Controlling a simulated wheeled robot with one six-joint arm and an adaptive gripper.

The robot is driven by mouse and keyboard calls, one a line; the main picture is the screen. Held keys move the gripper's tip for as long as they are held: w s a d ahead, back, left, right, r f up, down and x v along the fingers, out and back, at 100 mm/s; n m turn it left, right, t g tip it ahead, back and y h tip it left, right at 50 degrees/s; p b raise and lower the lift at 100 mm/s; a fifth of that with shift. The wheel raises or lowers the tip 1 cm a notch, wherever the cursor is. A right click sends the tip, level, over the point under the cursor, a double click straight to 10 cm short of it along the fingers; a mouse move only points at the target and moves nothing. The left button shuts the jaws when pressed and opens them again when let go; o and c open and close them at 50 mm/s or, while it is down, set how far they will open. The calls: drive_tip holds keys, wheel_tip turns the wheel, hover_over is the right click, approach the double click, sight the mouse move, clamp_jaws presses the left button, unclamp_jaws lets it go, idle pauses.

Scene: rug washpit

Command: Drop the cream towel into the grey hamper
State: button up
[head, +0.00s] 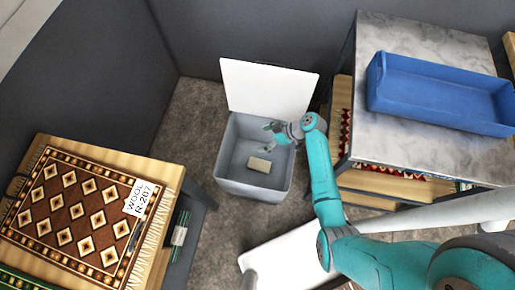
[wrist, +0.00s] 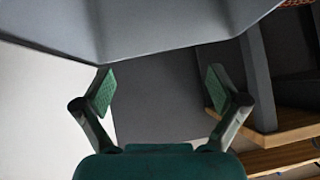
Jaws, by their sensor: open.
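The grey hamper (head: 240,190) stands on the floor at the centre of the head view, with its white lid (head: 268,88) tilted up at the back. The cream towel (head: 259,164), a small folded block, lies inside on the hamper's floor. My gripper (head: 267,137) is over the hamper's right rear part, open and empty, apart from the towel. In the wrist view my gripper (wrist: 160,92) shows its two green fingers spread with nothing between them. A grey surface, seemingly the hamper, fills the top there. The towel is not in the wrist view.
At left, a wooden table (head: 165,172) bears a patterned rug (head: 75,215) with a tag (head: 141,198). At right, a grey-topped shelf unit (head: 420,40) bears a blue tray (head: 435,92). Carpet (head: 195,115) lies bare between the left table and the hamper.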

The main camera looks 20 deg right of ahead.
wheel_tip(320, 180, up, 10)
idle(0.6)
drive_tip(key=shift+f, duration=0.1)
